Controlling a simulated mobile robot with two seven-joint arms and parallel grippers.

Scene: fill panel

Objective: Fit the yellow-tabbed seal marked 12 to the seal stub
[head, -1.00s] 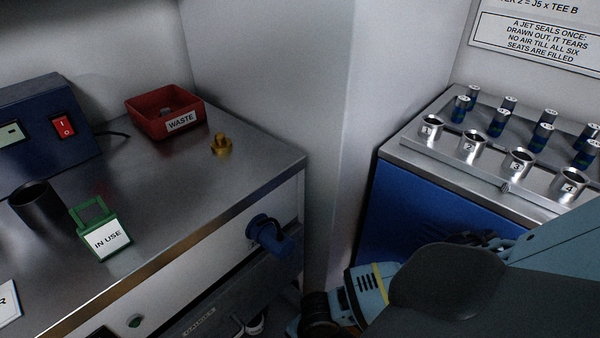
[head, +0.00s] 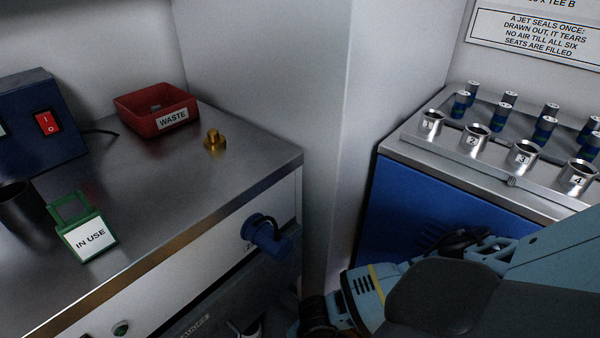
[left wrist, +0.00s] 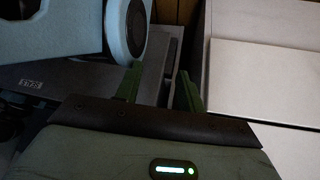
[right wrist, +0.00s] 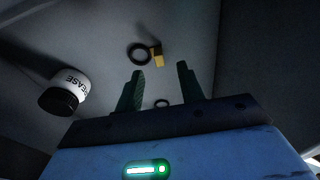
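In the right wrist view a black ring with a yellow tab (right wrist: 157,56) lies on a grey surface beyond my fingertips; no number on it can be read. A second, smaller-looking dark ring (right wrist: 162,102) shows between the fingers. My right gripper (right wrist: 160,82) is open, empty and apart from the tabbed ring. My left gripper (left wrist: 158,78) is open and empty beside a grey front with a small label. Neither pair of fingertips shows in the head view. I cannot tell which fitting is the seal stub; a brass fitting (head: 214,140) stands on the bench.
A grease tub (right wrist: 64,92) lies left of the rings. The bench (head: 170,215) holds a red waste bin (head: 135,103) and a green IN USE stand (head: 70,208). A blue capped fitting (head: 265,237) juts from its front. Numbered metal cups (head: 477,138) stand at right.

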